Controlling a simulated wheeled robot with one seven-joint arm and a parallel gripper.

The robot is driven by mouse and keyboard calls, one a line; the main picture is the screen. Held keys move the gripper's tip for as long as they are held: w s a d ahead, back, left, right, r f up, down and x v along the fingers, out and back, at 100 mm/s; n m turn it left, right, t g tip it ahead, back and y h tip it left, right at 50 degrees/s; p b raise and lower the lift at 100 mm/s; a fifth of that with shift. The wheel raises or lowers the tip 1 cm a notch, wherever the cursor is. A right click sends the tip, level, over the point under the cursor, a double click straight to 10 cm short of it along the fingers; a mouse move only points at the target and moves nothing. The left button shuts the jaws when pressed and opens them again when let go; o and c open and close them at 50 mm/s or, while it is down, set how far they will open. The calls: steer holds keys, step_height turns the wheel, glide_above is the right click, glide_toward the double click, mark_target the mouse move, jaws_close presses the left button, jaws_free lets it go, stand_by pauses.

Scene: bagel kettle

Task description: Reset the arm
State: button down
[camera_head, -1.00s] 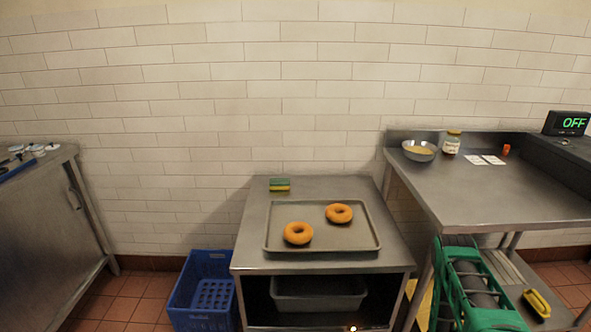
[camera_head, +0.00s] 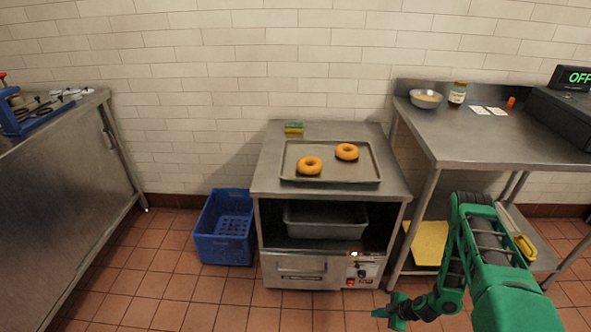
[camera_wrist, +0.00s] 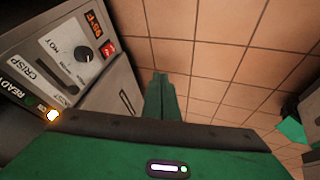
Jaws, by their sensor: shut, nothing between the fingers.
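My green arm shows at the lower right of the head view. My gripper (camera_head: 391,312) hangs low in front of the steel cabinet, to the right of its control panel, over the tiled floor. In the wrist view its fingers (camera_wrist: 160,97) are together, with nothing between them. Two bagels, one left (camera_head: 309,166) and one right (camera_head: 347,151), lie on a metal tray (camera_head: 330,178) on top of the cabinet. My gripper is well below and apart from them.
The control panel (camera_wrist: 75,62) is close to the left of my gripper. A blue crate (camera_head: 227,248) stands on the floor left of the cabinet. A steel table (camera_head: 480,140) with a bowl (camera_head: 426,99) and jar (camera_head: 457,93) is at right. Floor in front is open.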

steer(key=w+d+r+m+g+h, duration=0.1)
steer(key=w+d+r+m, duration=0.15)
steer(key=r, duration=0.95)
steer(key=w+d+r+m+h, duration=0.15)
steer(key=d+r, duration=0.25)
steer(key=r, duration=0.7)
steer(key=w+d+r+m+g, duration=0.1)
steer(key=w+d+r+m, duration=0.15)
steer(key=r, duration=0.95)
steer(key=s+d+r+m+h, duration=0.1)
steer(key=s+r+m, duration=0.1)
steer(key=s+r, duration=0.45)
steer(key=s+d+r+m+g+h, duration=0.1)
steer(key=s+r+m, duration=0.25)
steer(key=r, duration=0.65)
steer(key=s+r+m, duration=0.2)
steer(key=s+r, duration=0.3)
steer(key=r, duration=0.4)
steer(key=s+a+r+m, duration=0.1)
steer(key=s+r+m, duration=0.1)
steer(key=s, duration=0.4)
steer(key=s+a+r+m, duration=0.1)
steer(key=s+r+m, duration=0.2)
steer(key=s, duration=0.4)
steer(key=s+a+r+m+g, duration=0.1)
steer(key=s+r+m, duration=0.1)
steer(key=s, duration=0.4)
steer(key=shift+s+a+r+m, duration=0.2)
steer(key=shift+s+r+m, duration=0.15)
steer(key=shift+r, duration=0.5)
